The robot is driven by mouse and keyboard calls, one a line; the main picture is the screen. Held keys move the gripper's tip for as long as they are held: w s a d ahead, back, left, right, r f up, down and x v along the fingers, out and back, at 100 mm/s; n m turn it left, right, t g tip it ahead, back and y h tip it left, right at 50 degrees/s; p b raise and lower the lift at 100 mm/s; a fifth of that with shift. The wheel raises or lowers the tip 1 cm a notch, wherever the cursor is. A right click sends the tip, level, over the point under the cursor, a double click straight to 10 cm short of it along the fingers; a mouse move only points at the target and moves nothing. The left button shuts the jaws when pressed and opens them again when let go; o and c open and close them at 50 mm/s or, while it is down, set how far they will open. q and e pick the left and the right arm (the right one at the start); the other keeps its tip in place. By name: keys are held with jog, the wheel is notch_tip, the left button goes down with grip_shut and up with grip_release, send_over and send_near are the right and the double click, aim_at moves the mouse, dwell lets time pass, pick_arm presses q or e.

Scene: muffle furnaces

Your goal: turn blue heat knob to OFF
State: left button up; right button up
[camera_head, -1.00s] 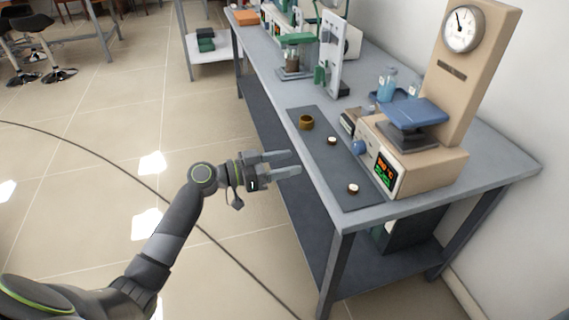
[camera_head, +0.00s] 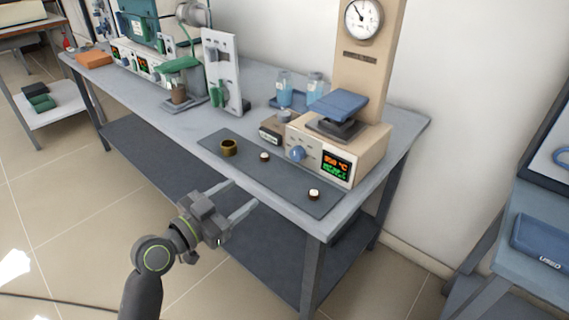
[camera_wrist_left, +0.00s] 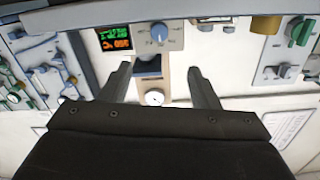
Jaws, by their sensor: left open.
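The blue heat knob (camera_head: 297,153) is on the front of a beige unit (camera_head: 358,142) with a lit orange and green display (camera_head: 337,166). In the left wrist view the knob (camera_wrist_left: 160,32) shows beyond the fingers, beside the display (camera_wrist_left: 117,37), with scale marks around it; I cannot read its setting for sure. My left gripper (camera_head: 244,194) is open and empty at the bench's front edge, apart from the knob. Its two fingers (camera_wrist_left: 159,72) stand wide apart in the left wrist view. My right gripper is not in view.
A dark mat (camera_head: 265,178) in front of the unit holds a brass-coloured pot (camera_head: 228,147) and two small round pieces (camera_head: 314,194). A white upright panel (camera_head: 221,72) stands further left. A second table (camera_head: 528,225) is at the right.

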pick_arm(q)
send_near(294, 156)
jog(key=x, duration=0.6)
jog(key=shift+w+d, duration=0.7)
jog(key=shift+w, duration=0.1)
jog(key=shift+w+d, duration=0.1)
jog(key=shift+w, duration=0.05)
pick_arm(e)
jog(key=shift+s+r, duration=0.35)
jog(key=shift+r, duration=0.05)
